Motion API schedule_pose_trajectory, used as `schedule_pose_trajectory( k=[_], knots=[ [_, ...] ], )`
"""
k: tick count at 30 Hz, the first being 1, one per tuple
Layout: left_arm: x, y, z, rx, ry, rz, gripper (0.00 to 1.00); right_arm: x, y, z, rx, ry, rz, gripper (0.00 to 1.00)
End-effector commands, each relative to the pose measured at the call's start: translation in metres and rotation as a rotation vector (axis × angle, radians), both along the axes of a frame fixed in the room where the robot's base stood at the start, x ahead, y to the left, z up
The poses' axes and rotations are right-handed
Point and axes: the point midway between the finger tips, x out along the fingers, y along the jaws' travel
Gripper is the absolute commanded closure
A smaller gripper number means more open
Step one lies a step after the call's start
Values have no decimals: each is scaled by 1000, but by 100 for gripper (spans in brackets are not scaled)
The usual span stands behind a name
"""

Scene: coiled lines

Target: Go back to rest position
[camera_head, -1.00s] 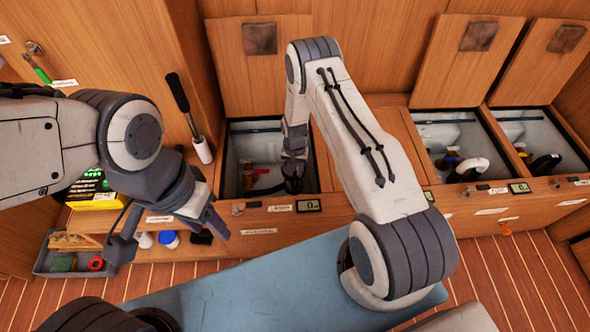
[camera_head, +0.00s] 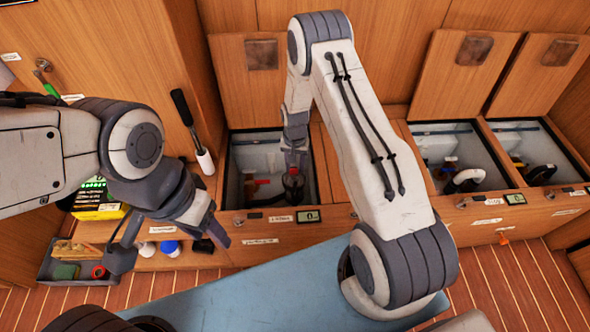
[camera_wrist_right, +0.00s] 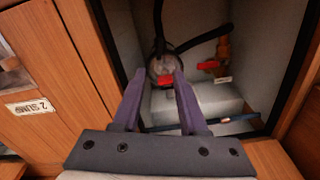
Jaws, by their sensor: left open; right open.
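My left gripper (camera_head: 172,246) is open, with empty jaws, above the front-left shelf in the head view. My right gripper (camera_head: 295,157) reaches down at the open left bin (camera_head: 236,165). The right wrist view shows its two fingers (camera_wrist_right: 159,82) apart, with nothing clamped between them. Past the fingertips is a round grey fitting (camera_wrist_right: 160,66) with a red piece and black hoses. I cannot tell how far below the fingers it sits. In the head view this fitting (camera_head: 292,186) is a dark round shape in the bin.
Two more open bins (camera_head: 455,150) (camera_head: 530,145) hold hoses on the right, their lids raised. A black-handled tool (camera_head: 183,108) stands left of the left bin. A grey tray (camera_head: 75,268) and small bottles (camera_head: 170,247) are at lower left. A blue mat (camera_head: 250,285) lies in front.

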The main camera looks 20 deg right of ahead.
Motion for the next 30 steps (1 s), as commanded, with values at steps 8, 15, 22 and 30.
schedule_pose_trajectory(
  k=[8,15,22,30],
  knots=[
    [0,0,1,0,0,0,50,0,0,5,0,0,0,57],
    [0,0,1,0,0,0,50,0,0,5,0,0,0,57],
    [0,0,1,0,0,0,50,1,15,28,1,-6,50,57],
    [0,0,1,0,0,0,50,-38,102,158,14,-27,370,57]
  ],
)
